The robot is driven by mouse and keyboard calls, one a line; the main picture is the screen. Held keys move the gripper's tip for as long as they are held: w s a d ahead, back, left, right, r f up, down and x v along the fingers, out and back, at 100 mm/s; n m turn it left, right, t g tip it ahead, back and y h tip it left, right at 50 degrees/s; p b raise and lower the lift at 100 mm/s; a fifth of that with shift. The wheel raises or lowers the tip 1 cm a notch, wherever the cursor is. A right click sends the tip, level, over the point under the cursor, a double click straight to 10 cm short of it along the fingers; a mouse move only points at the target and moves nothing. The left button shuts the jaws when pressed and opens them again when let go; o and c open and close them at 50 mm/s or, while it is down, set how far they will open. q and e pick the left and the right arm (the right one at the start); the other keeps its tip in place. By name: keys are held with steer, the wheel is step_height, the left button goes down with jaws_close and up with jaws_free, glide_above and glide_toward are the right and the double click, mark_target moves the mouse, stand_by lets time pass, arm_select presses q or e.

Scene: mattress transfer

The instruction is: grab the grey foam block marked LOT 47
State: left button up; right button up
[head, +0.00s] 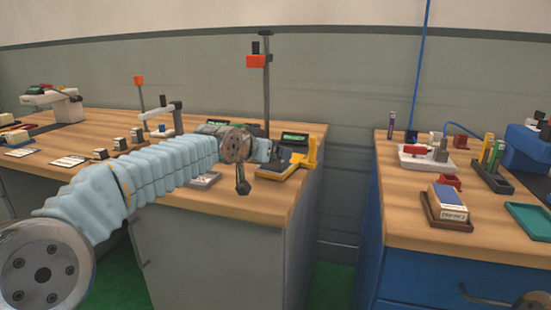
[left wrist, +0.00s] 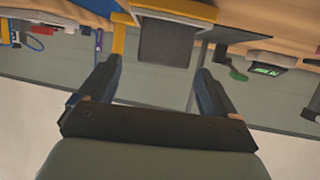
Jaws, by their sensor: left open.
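My left gripper (head: 262,166) is over the right end of the left workbench, beside a yellow-framed stand (head: 311,152). In the left wrist view its two dark fingers (left wrist: 159,70) are apart, with nothing held between them. Beyond the fingertips is a dark grey, square-faced piece (left wrist: 165,45) against a yellow-edged base (left wrist: 178,9). I cannot tell whether it is the foam block or part of the stand. No LOT 47 marking is readable in either view. My right gripper is not in view.
A gap separates the left bench from the blue bench (head: 400,225), which carries a blue-topped block (head: 447,196) on a brown tray and a teal tray (head: 530,222).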

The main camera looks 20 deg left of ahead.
arm_select(q)
steer(key=p+x, duration=0.1)
steer(key=x, duration=0.4)
steer(key=shift+a, duration=0.15)
steer(key=shift+s, duration=0.1)
steer(key=c, duration=1)
steer(key=shift+c, duration=0.2)
